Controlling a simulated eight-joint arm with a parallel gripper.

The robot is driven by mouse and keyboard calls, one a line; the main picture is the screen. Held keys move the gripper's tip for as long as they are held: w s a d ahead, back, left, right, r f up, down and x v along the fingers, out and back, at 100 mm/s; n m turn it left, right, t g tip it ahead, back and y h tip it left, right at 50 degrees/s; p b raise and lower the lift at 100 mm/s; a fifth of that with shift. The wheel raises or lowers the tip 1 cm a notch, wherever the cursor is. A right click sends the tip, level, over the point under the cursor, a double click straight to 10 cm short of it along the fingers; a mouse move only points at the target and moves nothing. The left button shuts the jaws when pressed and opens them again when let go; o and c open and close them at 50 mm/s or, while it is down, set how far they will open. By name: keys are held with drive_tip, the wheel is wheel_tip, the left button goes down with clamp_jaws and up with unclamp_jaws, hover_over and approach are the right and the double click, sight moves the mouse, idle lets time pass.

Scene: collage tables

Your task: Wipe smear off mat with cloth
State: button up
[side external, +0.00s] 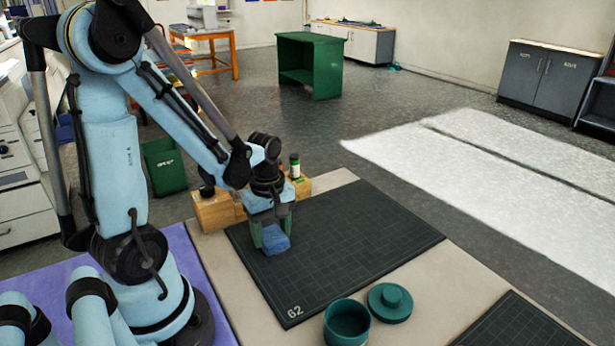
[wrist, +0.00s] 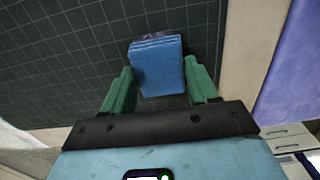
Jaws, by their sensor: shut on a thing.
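The blue folded cloth (side external: 276,245) is between the green fingers of my gripper (side external: 274,236), which is shut on it. It is low over the left part of the dark gridded mat (side external: 365,225), marked 62; I cannot tell whether it touches. In the wrist view the cloth (wrist: 157,68) lies between the fingertips of my gripper (wrist: 161,84), with the mat (wrist: 60,50) behind it. A dark purplish patch (wrist: 150,38) shows at the cloth's far edge; I cannot tell whether it is smear or shadow. No other smear is clear on the visible mat.
The mat's right part is clear.

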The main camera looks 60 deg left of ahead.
sight(270, 234)
drive_tip(key=shift+a, duration=0.4)
drive_tip(key=shift+r, duration=2.5)
drive_tip(key=shift+f, duration=0.1)
drive_tip(key=shift+d+f, duration=0.1)
drive_tip(key=shift+f, duration=1.9)
drive_tip(key=shift+f, duration=0.4)
